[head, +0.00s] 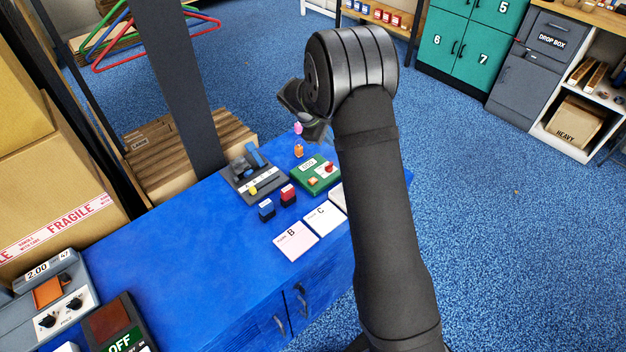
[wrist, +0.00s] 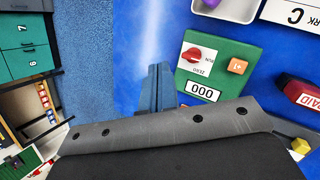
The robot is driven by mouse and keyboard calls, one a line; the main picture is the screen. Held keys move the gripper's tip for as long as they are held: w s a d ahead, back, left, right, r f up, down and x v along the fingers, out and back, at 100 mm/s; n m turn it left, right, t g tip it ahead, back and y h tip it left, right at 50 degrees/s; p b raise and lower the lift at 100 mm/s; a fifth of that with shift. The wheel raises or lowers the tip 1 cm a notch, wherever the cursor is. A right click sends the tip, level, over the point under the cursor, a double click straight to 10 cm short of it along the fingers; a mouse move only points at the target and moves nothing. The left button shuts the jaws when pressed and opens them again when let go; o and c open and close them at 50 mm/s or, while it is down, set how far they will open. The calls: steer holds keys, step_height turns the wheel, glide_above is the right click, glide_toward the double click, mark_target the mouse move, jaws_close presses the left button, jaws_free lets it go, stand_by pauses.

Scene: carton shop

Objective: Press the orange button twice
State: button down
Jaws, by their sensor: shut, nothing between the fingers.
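The orange button (wrist: 237,66), marked +1, sits on a green counter box (wrist: 185,80) beside a red knob (wrist: 193,54). The box's display (wrist: 201,89) reads 000 in the wrist view. In the head view the orange button (head: 313,182) shows on the green box (head: 303,186) near the table's far right end, left of my arm. My gripper (wrist: 159,68) is shut and empty; its fingertips point at bare blue table to the left of the green box in the wrist view, apart from the button. In the head view the fingertips are hard to make out.
Blue and red stamps (head: 266,209) (head: 288,194), cards B (head: 296,242) and C (head: 324,218), and a grey device (head: 252,180) with a yellow button surround the box. Small orange (head: 299,151) and pink (head: 298,128) objects stand behind it. The table's middle (head: 190,240) is clear.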

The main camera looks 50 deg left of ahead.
mark_target(310, 182)
steer(key=s+d+r+n+t+y, duration=0.1)
steer(key=s+n+t+y, duration=0.2)
steer(key=s+n, duration=0.2)
steer(key=s, duration=0.3)
steer(key=shift+s+n+t, duration=0.3)
steer(key=shift+s+n, duration=0.1)
steer(key=shift+f, duration=4.4)
steer(key=shift+f, duration=0.1)
steer(key=shift+f, duration=0.35)
steer(key=shift+f, duration=0.45)
steer(key=shift+r, duration=0.9)
